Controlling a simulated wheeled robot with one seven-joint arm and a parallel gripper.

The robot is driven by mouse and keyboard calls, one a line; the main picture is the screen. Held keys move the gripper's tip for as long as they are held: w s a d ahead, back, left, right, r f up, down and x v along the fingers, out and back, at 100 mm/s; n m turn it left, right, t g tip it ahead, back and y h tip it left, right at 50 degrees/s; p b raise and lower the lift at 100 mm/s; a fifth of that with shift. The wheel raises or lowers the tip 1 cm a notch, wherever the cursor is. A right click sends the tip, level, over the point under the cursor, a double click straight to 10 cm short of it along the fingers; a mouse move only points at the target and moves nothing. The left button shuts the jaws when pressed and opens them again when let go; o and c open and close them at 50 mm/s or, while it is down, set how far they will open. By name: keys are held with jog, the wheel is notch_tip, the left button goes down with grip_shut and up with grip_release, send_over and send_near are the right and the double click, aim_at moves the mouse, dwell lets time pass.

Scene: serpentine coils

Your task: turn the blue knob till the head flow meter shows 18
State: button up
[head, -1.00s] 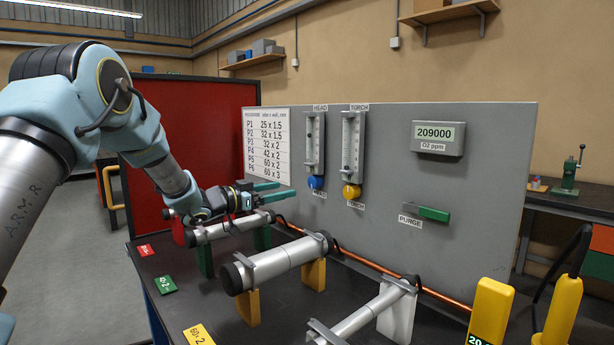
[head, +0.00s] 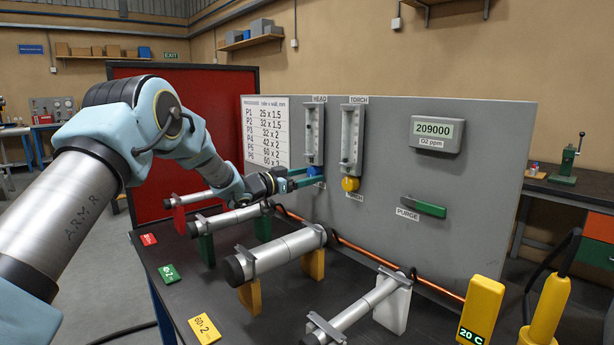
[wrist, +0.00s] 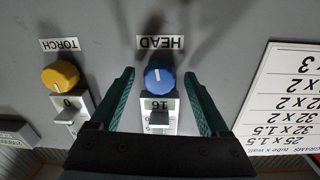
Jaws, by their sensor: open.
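The blue knob (head: 315,170) is on the grey panel under the HEAD flow meter (head: 313,135). In the wrist view, which is upside down, the blue knob (wrist: 159,74) sits between the two green fingers of my gripper (wrist: 159,88), with a gap on each side. My gripper (head: 304,178) is open and reaches to the panel at the knob. The meter's tube is too small to read in the head view.
The yellow TORCH knob (head: 350,184) is close to the right of the blue knob. The O2 display (head: 437,132) reads 209000. A green PURGE lever (head: 424,207) is lower right. Several tubes on stands, including a large one (head: 280,252), lie on the bench below my arm.

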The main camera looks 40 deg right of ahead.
grip_shut()
jog(key=m+b, duration=0.1)
jog(key=b, duration=0.1)
jog(key=m+b, duration=0.2)
jog(key=b, duration=0.1)
jog(key=shift+f+b, duration=0.25)
jog(key=shift+b, duration=0.05)
jog(key=shift+r+m+b, duration=0.3)
jog(key=shift+m+b, duration=0.2)
jog(key=shift+m, duration=0.4)
grip_release()
jog(key=shift+a, duration=0.1)
jog(key=w+a+b, duration=0.1)
jog(key=a+b, duration=0.2)
jog(key=a, duration=0.7)
jog(key=shift+a, duration=0.3)
